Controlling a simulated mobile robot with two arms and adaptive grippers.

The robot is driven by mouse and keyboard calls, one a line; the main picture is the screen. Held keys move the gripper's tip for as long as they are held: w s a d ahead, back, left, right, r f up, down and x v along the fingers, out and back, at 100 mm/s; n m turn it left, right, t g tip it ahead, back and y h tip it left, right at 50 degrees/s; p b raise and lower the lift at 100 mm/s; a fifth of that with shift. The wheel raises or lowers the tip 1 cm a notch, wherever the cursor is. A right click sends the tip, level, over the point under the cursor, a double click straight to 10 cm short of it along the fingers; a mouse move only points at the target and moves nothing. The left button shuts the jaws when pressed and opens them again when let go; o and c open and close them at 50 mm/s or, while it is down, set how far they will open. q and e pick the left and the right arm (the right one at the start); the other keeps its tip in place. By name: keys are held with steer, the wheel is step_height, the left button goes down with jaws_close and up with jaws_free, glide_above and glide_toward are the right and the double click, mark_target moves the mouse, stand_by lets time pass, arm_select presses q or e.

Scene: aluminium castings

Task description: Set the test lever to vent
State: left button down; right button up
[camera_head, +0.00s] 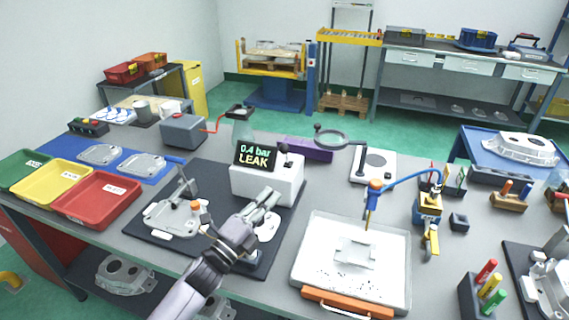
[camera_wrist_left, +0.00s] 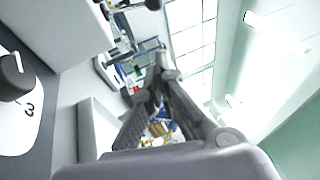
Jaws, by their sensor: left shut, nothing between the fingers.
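A white leak tester box (camera_head: 262,187) stands on a dark mat, its screen (camera_head: 256,155) reading "0.4 bar LEAK". A short lever with a dark knob (camera_head: 284,148) stands at the top right of the box; its setting is too small to read. My left gripper (camera_head: 272,196) is in front of the box, its fingers together and empty, pointing up and to the right, below the lever. In the left wrist view the shut fingers (camera_wrist_left: 157,65) point away from the camera, and a dark round knob (camera_wrist_left: 153,4) shows at the top edge. My right gripper is out of view.
A casting (camera_head: 172,218) sits in a clamp fixture left of my arm. A white plate with a dark knob (camera_wrist_left: 14,78) is close by in the wrist view. A white tray (camera_head: 308,262) lies to the right. Red, yellow and green bins (camera_head: 98,200) stand left.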

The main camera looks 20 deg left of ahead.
mark_target(286, 157)
arm_select(q)
steer(key=w+r+p, duration=0.3)
steer(key=w, duration=0.7)
steer(key=shift+w+d, duration=0.15)
steer(key=shift+d, duration=0.3)
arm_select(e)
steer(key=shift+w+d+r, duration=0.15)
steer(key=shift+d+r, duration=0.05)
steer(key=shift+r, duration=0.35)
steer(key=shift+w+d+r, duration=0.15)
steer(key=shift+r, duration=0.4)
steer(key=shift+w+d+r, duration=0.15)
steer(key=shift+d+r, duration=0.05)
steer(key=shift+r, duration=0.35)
arm_select(q)
steer(key=shift+r, duration=0.1)
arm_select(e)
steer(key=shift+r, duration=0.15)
